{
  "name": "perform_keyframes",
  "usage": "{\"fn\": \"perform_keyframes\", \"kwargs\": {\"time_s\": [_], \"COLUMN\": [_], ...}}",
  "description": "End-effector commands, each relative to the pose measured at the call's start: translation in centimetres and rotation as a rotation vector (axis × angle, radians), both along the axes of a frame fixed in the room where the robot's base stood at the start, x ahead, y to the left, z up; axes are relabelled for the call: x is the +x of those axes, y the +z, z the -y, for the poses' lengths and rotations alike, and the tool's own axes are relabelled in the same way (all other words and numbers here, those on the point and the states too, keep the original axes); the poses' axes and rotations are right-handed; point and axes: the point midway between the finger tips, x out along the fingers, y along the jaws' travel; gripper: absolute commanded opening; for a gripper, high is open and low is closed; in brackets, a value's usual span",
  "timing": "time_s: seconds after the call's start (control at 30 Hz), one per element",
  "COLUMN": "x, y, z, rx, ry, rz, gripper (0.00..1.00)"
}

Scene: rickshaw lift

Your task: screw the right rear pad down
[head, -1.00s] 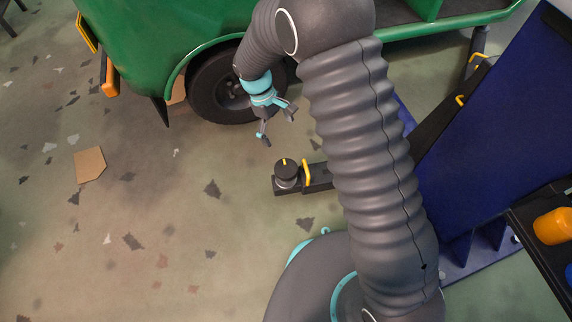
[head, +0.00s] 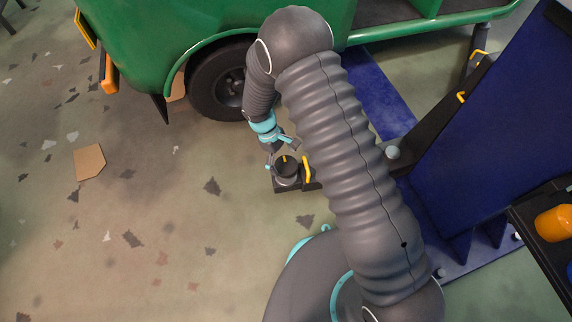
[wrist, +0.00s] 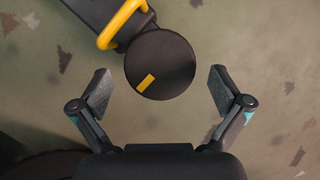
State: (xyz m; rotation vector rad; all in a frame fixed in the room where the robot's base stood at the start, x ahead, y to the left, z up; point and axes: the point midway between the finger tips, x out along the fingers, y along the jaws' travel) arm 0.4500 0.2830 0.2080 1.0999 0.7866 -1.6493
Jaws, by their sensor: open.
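The pad (head: 286,168) is a round black disc with a yellow mark, at the end of a dark lift arm (head: 280,186) low over the floor. In the wrist view the pad (wrist: 160,64) shows its round top, with the yellow mark toward its lower left. In the wrist view my gripper (wrist: 160,90) is open, with one finger on each side of the pad and a gap on both sides. I cannot tell the fingers' height against the pad.
A yellow handle (head: 307,169) stands on the lift arm beside the pad. The green rickshaw (head: 140,50) with its black wheel (head: 215,90) is behind. A blue lift post (head: 500,130) stands at right. A cardboard piece (head: 90,162) lies on the open floor at left.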

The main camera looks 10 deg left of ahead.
Motion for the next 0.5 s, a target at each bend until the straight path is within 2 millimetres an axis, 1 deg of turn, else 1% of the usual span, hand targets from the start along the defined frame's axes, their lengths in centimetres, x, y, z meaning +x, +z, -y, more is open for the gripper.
{"fn": "perform_keyframes", "kwargs": {"time_s": [0.03, 0.2, 0.5], "x": [-0.1, -0.2, -0.3], "y": [-0.7, -2.0, -2.4], "z": [0.3, 0.8, 0.9], "rx": [-0.001, 0.0, 0.001], "ry": [0.001, 0.0, 0.0], "rz": [-0.002, 0.001, 0.001], "gripper": [1.0, 1.0, 1.0]}}
